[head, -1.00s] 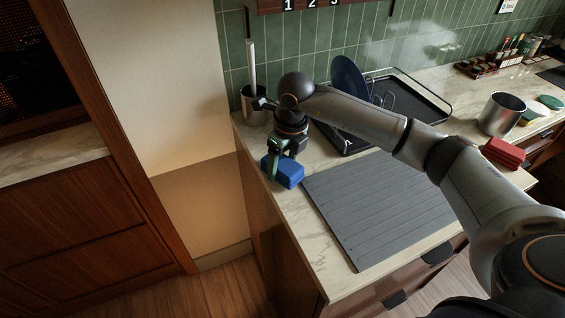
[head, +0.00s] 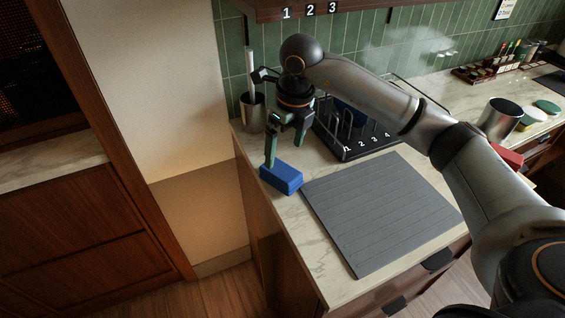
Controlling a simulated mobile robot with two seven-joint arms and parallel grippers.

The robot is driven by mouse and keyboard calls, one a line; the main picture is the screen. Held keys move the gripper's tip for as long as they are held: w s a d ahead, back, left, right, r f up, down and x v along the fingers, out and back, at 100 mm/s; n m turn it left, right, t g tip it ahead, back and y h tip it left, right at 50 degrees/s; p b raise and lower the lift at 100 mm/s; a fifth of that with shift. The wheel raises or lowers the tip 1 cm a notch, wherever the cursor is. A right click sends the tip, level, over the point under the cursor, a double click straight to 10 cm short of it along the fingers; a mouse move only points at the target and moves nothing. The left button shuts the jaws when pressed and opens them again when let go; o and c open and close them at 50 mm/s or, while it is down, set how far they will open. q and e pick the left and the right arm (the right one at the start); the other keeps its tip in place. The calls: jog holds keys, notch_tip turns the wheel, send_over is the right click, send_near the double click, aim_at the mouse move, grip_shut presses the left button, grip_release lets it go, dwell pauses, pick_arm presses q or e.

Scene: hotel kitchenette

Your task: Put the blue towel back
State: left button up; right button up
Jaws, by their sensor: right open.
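The blue towel (head: 283,178) lies folded in a flat block on the marble counter, near its left edge and beside the grey ribbed mat. My right gripper (head: 285,154) is open and points down above the towel, with its fingers spread apart. Its left finger comes down close to the towel's back left corner; I cannot tell whether it touches. The right finger is clear of the towel, and nothing is held. My left gripper is not in view.
The grey mat (head: 380,212) is bare. A metal holder (head: 252,112) with a brush stands behind the gripper. A black dish rack (head: 355,150) marked with numbers is partly hidden by my arm. A steel pot (head: 500,120) and a red folded cloth (head: 508,156) are at the right.

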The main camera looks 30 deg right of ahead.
aim_at(287, 174)
jog(key=shift+s+d+r, duration=0.1)
jog(key=shift+s+r, duration=0.05)
jog(key=shift+r, duration=1)
jog(key=shift+s+r, duration=0.15)
jog(key=shift+r, duration=0.95)
jog(key=shift+s+f, duration=0.1)
